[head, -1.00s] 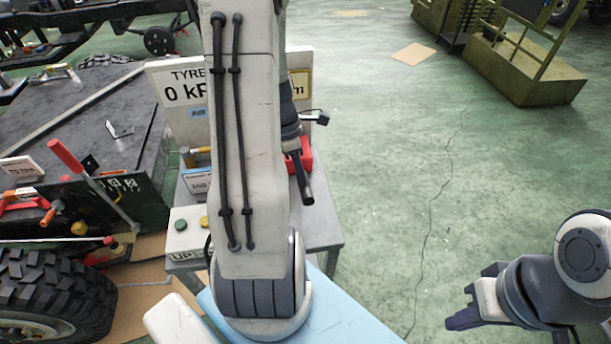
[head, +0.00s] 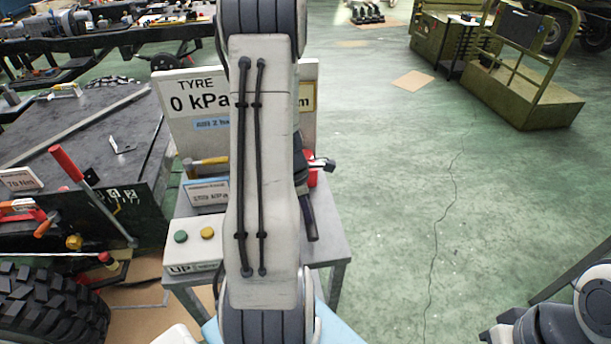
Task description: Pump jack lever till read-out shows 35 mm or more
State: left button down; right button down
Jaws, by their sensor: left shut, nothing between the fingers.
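The lever with a red grip (head: 66,163) stands at the left and leans up and to the left. Its grey shaft runs down to a red part (head: 108,260) near the tyre. The read-out board (head: 308,98) is mostly hidden behind my left arm; only an "m" shows, so its number cannot be read. My left gripper (head: 311,234) points down behind my arm link, over the small table, well right of the lever. Its dark fingers look closed and empty.
The small grey table (head: 335,249) carries a control box (head: 192,258) with green and yellow buttons, marked UP. A tyre board (head: 185,85) reads 0 kPa. A dark workbench (head: 75,125) and big tyre (head: 45,310) fill the left.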

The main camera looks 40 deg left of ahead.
pick_arm(q)
jog(key=shift+s+d+f, duration=0.3)
jog(key=shift+s+f, duration=0.05)
jog(key=shift+f, duration=0.3)
jog(key=d+p+v, duration=0.1)
jog(key=p+v, duration=0.1)
jog(key=v, duration=0.5)
jog(key=s+d+p+v, duration=0.1)
jog(key=p+v, duration=0.2)
jog(key=v, duration=0.4)
jog(key=shift+s+d+r+p, duration=0.2)
jog(key=shift+d+r+p, duration=0.15)
jog(key=shift+r, duration=0.25)
dwell(0.7)
